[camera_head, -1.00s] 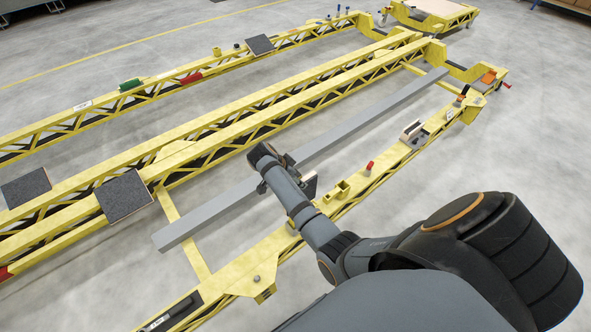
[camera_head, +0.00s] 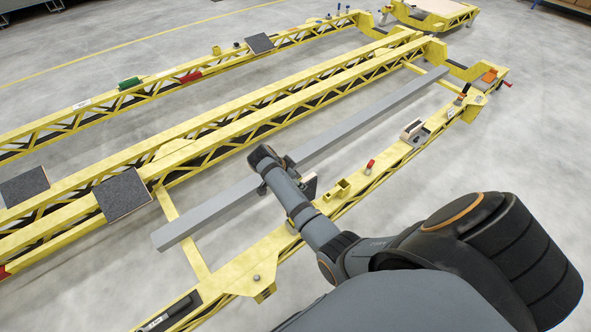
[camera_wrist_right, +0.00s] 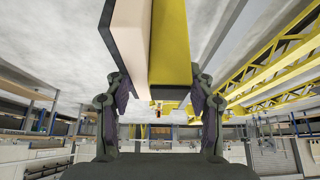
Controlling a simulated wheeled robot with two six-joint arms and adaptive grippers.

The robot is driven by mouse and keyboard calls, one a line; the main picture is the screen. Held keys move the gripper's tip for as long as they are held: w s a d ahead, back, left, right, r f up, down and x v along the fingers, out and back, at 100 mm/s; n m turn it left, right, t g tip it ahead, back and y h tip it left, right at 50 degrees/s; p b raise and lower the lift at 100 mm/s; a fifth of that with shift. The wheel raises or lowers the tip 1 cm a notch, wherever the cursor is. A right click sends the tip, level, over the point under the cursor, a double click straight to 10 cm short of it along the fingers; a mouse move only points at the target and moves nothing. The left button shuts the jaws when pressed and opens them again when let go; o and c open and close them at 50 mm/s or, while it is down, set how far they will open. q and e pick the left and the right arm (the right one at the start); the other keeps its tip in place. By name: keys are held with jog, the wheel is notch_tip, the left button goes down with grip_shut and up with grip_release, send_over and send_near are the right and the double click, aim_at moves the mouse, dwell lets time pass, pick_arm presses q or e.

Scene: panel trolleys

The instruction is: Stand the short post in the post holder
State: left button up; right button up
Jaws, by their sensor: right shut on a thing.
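The short post (camera_wrist_right: 170,45) is in my right gripper (camera_wrist_right: 158,88) in the right wrist view. It has a yellow face, a cream strip and dark edges, and its far end runs out of the picture. In the head view my right gripper (camera_head: 285,163) is partly hidden behind its own wrist. A small dark part of the post (camera_head: 309,186) with a pale edge shows beside it. The yellow post holder (camera_head: 343,186), which looks like a square socket, sits on the near rail just right of the post. The post is apart from the holder. My left gripper is out of view.
A long grey bar (camera_head: 205,215) lies between the near yellow rail (camera_head: 240,268) and the middle trusses. Dark pads (camera_head: 124,198) sit on the trusses. Open floor (camera_head: 460,165) lies right.

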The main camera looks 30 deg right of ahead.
jog(key=o, duration=1.4)
jog(key=shift+o, duration=0.4)
jog(key=shift+f, duration=0.1)
jog(key=v, duration=0.7)
jog(key=shift+r, duration=0.3)
jog(key=shift+a, duration=0.1)
